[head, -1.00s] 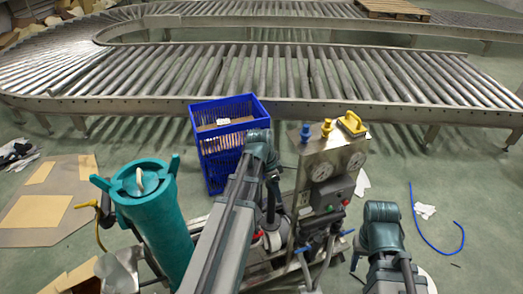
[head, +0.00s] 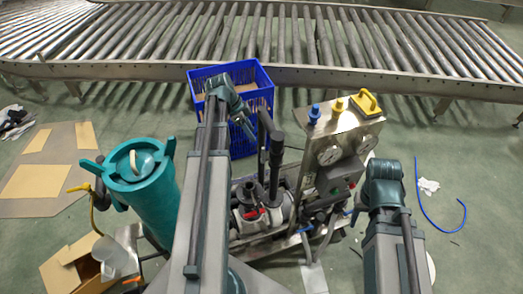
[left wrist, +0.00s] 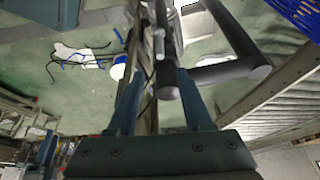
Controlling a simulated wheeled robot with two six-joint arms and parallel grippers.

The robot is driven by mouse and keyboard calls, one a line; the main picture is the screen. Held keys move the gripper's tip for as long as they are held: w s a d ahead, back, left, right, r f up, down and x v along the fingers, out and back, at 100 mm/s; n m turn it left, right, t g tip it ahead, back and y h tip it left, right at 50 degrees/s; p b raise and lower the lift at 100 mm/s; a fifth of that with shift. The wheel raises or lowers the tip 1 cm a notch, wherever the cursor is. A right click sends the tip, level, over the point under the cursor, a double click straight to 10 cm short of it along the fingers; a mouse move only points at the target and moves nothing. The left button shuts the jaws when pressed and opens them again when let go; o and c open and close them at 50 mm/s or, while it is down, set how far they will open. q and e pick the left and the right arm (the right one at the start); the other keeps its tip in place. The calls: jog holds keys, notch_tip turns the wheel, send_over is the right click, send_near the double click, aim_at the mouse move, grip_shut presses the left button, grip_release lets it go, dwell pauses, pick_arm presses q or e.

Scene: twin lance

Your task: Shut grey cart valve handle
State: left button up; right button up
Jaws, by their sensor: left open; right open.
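The grey cart (head: 312,248) stands in the middle of the head view, with pipework and a steel gauge panel. A dark grey upright bar with a bent top (head: 275,165) rises from it; I cannot tell for sure that this is the valve handle. A small red lever (head: 254,212) shows low on the pipework. In the left wrist view my left gripper (left wrist: 160,72) is open, with the round end of a dark grey bar (left wrist: 215,76) near its fingertips.
A teal cylinder (head: 142,195) stands left of the cart and a blue crate (head: 240,135) behind it. The panel has a yellow handle (head: 369,104) and blue knob (head: 315,113) on top. A roller conveyor (head: 300,76) crosses the back. A blue hose (head: 420,205) lies on open floor.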

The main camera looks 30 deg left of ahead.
aim_at(263, 150)
pick_arm(q)
jog(key=b+x, duration=1.1)
jog(key=x, duration=0.1)
jog(key=shift+f, duration=0.25)
jog(key=shift+c, duration=0.3)
grip_shut()
dwell(0.8)
